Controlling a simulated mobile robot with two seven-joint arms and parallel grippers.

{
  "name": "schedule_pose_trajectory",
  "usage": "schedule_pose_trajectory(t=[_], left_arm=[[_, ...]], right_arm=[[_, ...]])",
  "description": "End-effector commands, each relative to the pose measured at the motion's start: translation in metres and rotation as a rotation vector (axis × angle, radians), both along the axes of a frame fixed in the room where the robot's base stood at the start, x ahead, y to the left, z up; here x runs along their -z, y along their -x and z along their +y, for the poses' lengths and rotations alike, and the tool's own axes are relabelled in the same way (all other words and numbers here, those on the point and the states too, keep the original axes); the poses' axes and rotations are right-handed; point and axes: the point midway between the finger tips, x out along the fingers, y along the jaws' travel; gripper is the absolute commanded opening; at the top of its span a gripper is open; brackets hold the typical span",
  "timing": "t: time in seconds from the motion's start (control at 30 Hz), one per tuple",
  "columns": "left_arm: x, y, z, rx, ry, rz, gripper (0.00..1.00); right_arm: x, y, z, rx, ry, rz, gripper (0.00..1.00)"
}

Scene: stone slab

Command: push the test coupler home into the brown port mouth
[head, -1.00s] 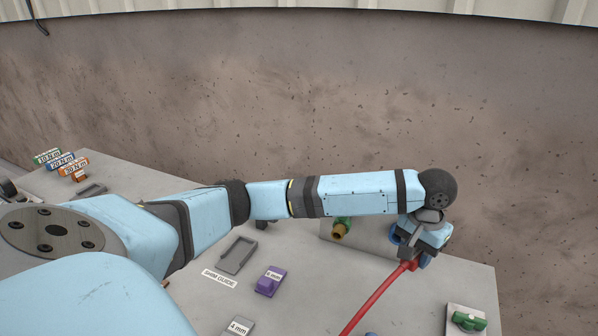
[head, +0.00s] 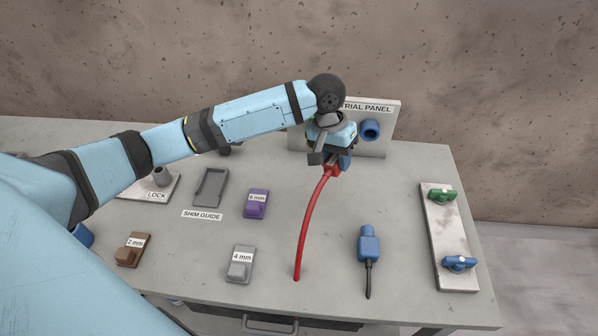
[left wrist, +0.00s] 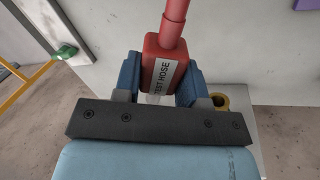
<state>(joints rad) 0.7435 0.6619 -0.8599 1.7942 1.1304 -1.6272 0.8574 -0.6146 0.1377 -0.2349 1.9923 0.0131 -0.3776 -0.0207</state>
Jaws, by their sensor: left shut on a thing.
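My left gripper (head: 334,160) is shut on the red test coupler (head: 332,170), in front of the trial panel (head: 382,108). In the left wrist view the red coupler (left wrist: 163,65), labelled "TEST HOSE", sits between the blue fingers. Its red hose hangs down over the slab in the head view. A brown port mouth (left wrist: 221,101) shows in the left wrist view, right of the fingers and apart from the coupler. In the head view my gripper and wrist hide the brown port. My right gripper is not in view.
A blue port (head: 370,130) stands on the panel just right of my gripper. A blue tool (head: 369,248), a grey 4 mm block (head: 241,264), a purple block (head: 256,204) and a plate with green and blue valves (head: 447,230) lie on the slab (head: 320,300).

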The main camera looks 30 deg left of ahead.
Motion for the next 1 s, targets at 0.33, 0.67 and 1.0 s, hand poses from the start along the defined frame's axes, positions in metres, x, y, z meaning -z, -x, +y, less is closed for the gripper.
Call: schedule_pose_trajectory(t=[0.33,0.67,1.0], left_arm=[[0.029,0.034,-0.005,-0.161,0.451,-0.031,0.1],[0.039,0.053,0.028,-0.36,0.738,-0.14,0.1],[0.041,0.057,0.042,-0.421,0.806,-0.188,0.1]], right_arm=[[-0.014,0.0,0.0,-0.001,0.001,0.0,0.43],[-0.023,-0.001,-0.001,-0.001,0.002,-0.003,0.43],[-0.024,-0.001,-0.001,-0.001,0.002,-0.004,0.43]])
